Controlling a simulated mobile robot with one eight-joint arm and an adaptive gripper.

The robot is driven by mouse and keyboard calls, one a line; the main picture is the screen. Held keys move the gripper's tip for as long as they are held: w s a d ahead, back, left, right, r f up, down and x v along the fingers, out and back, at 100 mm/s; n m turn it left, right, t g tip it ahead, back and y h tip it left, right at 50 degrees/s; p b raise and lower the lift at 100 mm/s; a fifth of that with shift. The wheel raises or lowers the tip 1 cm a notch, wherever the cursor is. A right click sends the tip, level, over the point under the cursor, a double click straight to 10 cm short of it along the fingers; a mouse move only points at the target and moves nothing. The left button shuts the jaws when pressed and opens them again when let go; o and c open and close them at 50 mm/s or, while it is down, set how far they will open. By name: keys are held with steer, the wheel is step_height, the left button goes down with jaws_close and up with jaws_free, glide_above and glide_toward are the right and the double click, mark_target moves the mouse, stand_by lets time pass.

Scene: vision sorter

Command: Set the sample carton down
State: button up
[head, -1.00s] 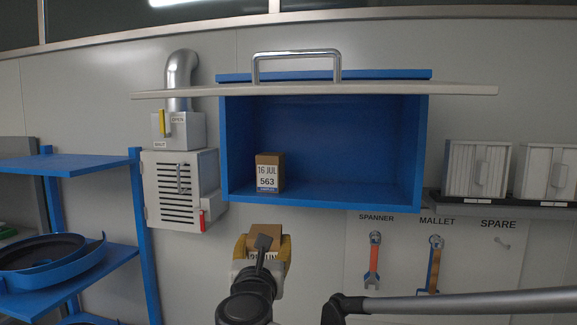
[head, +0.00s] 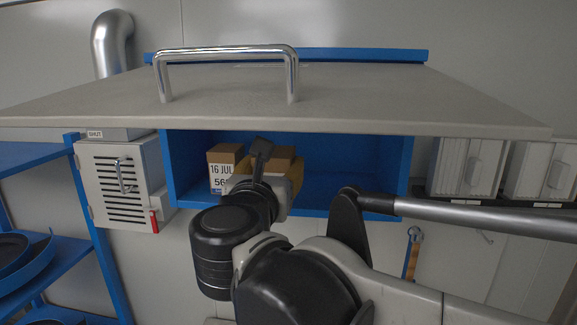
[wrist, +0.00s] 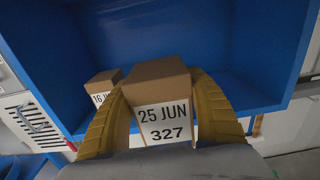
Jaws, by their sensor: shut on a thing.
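The sample carton (wrist: 162,113) is a brown box with a white label reading 25 JUN 327. My gripper (wrist: 160,110) is shut on it, with a yellow finger on each side. In the head view the carton (head: 284,160) shows partly behind my wrist, in front of or inside the opening of the blue cabinet (head: 183,160). The wrist view shows the carton before the cabinet interior. I cannot tell whether its base touches the cabinet floor. A second carton (head: 222,170), labelled 16 JUL, stands in the cabinet to the left of the held one.
The raised grey door (head: 350,95) with a metal handle (head: 225,51) overhangs my arm. A grey vented box (head: 118,180) is left of the cabinet, and blue shelves (head: 95,240) stand further left. Free cabinet floor lies to the right of the held carton.

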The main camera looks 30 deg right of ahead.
steer(key=f+x, duration=0.1)
steer(key=x, duration=0.4)
steer(key=p+x, duration=0.1)
steer(key=x, duration=0.4)
steer(key=f+x, duration=0.1)
steer(key=x, duration=0.4)
steer(key=shift+w+d+f, duration=0.1)
steer(key=shift+w+f, duration=0.1)
steer(key=shift+f, duration=0.1)
steer(key=shift+s+f, duration=0.1)
steer(key=shift+f, duration=0.3)
steer(key=shift+f, duration=0.1)
steer(key=o, duration=1.4)
